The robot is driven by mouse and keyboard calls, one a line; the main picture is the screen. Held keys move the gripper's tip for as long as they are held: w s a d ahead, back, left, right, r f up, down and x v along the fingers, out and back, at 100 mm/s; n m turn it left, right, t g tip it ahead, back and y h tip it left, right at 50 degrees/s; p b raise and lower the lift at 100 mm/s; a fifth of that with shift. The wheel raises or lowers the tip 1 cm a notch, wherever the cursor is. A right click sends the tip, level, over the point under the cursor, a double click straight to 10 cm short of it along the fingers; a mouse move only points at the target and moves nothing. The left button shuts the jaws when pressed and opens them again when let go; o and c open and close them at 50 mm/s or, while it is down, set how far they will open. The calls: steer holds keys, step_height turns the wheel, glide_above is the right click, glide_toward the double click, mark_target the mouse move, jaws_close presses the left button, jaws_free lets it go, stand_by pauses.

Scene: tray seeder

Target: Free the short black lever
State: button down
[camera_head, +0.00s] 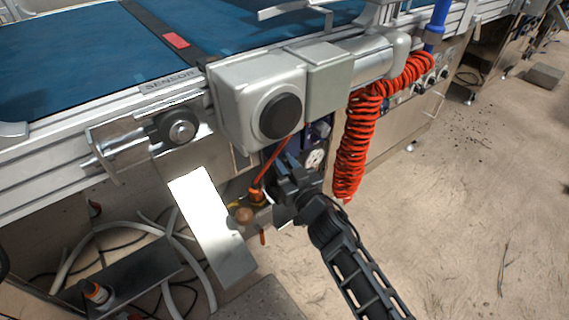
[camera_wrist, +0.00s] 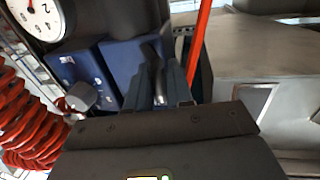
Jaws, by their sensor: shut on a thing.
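My gripper (camera_head: 280,180) is below the grey motor housing, in front of the machine's side. In the wrist view its two fingers (camera_wrist: 166,88) are close together around a short, dark, slightly curved lever (camera_wrist: 149,52). The lever stands against a blue block (camera_wrist: 125,58), and its lower part is hidden between the fingers. In the head view my gripper hides the lever. A round white gauge (camera_wrist: 38,15) is at the upper left in the wrist view and just right of my gripper in the head view (camera_head: 314,159).
A red tube (camera_wrist: 199,45) runs close beside the fingers. A coiled red hose (camera_head: 361,140) hangs to the right of my gripper. The motor housing (camera_head: 258,95) juts out above, and a sloping metal plate (camera_head: 207,225) is at left.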

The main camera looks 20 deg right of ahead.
steer(key=shift+d+r+p, duration=0.1)
steer(key=shift+r+p, duration=0.05)
steer(key=shift+p, duration=0.6)
steer(key=shift+y, duration=0.3)
steer(key=shift+w+d+n+p, duration=0.15)
steer(key=shift+d+n+p, duration=0.2)
steer(key=shift+p, duration=0.75)
steer(key=shift+d+n+g+y+p, duration=0.75)
steer(key=shift+n+y+p, duration=0.35)
steer(key=shift+y, duration=0.55)
steer(key=shift+d+n+g+y+p, duration=0.65)
steer(key=shift+n+y+p, duration=0.4)
steer(key=shift+y, duration=0.65)
steer(key=shift+d+n+g+y+p, duration=0.65)
steer(key=shift+n+g+y+p, duration=0.2)
steer(key=shift+n+y, duration=0.65)
steer(key=shift+y, duration=0.25)
steer(key=c, duration=1.1)
jaws_free()
steer(key=shift+c, duration=0.2)
